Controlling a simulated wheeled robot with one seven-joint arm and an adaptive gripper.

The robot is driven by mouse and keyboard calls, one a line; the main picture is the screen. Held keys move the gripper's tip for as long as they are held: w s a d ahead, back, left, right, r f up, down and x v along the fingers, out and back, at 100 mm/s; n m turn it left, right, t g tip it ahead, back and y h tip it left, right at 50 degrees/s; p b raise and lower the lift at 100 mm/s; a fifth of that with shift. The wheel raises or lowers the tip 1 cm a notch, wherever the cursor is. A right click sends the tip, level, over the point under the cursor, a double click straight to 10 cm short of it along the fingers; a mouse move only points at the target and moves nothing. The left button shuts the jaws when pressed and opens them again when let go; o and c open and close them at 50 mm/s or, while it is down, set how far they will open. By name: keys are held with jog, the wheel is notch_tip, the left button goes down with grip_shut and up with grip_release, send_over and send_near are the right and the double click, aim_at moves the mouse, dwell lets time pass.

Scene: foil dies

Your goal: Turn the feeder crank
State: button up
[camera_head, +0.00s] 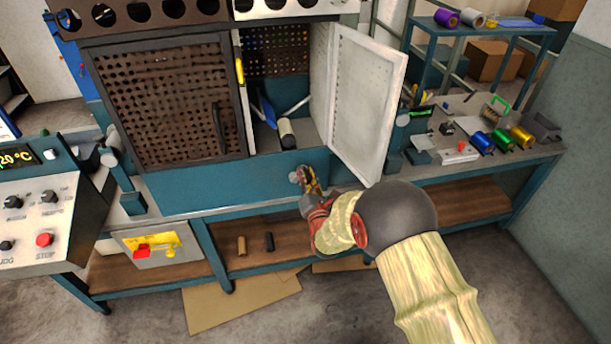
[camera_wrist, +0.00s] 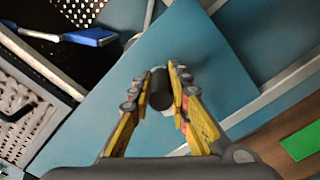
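The feeder crank shows as a dark cylindrical handle (camera_wrist: 160,92) in the wrist view, in front of the blue panel (camera_wrist: 105,112). In the head view a grey round part (camera_head: 296,175), perhaps of the crank, shows at my fingertips. My gripper (camera_head: 310,181) is at the blue panel below the open cabinet. In the wrist view its yellow and red fingers (camera_wrist: 159,75) stand apart on both sides of the dark handle. The right finger is close to the handle, and a narrow gap seems to show on the left. The crank's arm and hub are mostly hidden.
An open white door (camera_head: 365,105) stands just above and right of my gripper. A black-and-white cylinder (camera_head: 287,134) and a blue-handled tool (camera_head: 268,110) are in the cabinet. A perforated brown door (camera_head: 165,105) is at left. Colored rolls (camera_head: 502,139) stand on the right bench.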

jog(key=o, duration=0.4)
jog(key=shift+a+f, duration=0.1)
jog(key=shift+f, duration=0.1)
jog(key=v, duration=1.2)
